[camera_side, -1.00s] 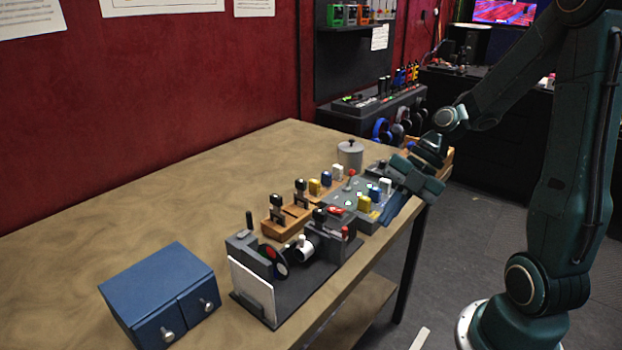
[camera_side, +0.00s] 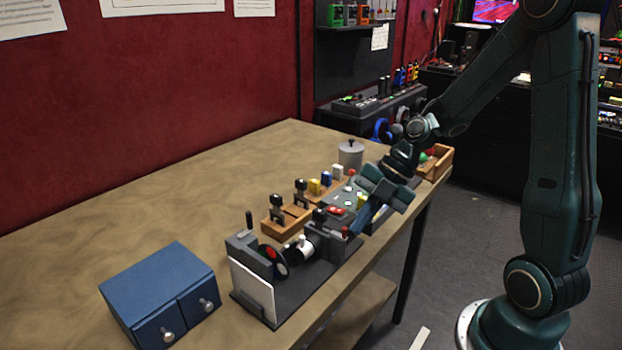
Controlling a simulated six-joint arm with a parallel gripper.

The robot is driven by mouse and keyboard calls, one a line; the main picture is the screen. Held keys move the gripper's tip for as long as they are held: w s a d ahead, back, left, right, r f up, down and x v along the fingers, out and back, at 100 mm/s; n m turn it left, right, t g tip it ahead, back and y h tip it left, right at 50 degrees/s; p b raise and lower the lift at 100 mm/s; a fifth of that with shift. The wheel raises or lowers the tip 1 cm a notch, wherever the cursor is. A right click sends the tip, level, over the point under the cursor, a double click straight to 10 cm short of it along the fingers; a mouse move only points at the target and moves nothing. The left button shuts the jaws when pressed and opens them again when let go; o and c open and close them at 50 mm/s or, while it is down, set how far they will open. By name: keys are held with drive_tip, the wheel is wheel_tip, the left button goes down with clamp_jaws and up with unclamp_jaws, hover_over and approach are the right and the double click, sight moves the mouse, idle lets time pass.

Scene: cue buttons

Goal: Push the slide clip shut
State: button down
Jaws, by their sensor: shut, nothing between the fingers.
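My gripper (camera_side: 359,224) is shut and empty. Its blue fingers point down and left over the front part of the grey button panel (camera_side: 337,210). They are close to the red-topped post (camera_side: 345,232) at the right end of the dark grey fixture (camera_side: 313,268); I cannot tell whether they touch anything. This fixture carries a grey block, a disc with red and green spots, and a white knob (camera_side: 303,243). I cannot make out which part is the slide clip. My gripper hides part of the button panel.
A blue two-drawer box (camera_side: 160,290) stands at the front left. Wooden trays with dark-handled pieces (camera_side: 287,221) and colored blocks lie behind the fixture. A grey lidded pot (camera_side: 350,154) and a wooden bin (camera_side: 437,163) are farther back. The left tabletop is clear.

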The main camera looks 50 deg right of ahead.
drive_tip(key=shift+w, duration=1.15)
drive_tip(key=shift+d, duration=0.1)
drive_tip(key=s+d+r, duration=0.6)
drive_tip(key=d+r, duration=0.1)
drive_tip(key=r, duration=0.1)
drive_tip(key=shift+s+r, duration=0.15)
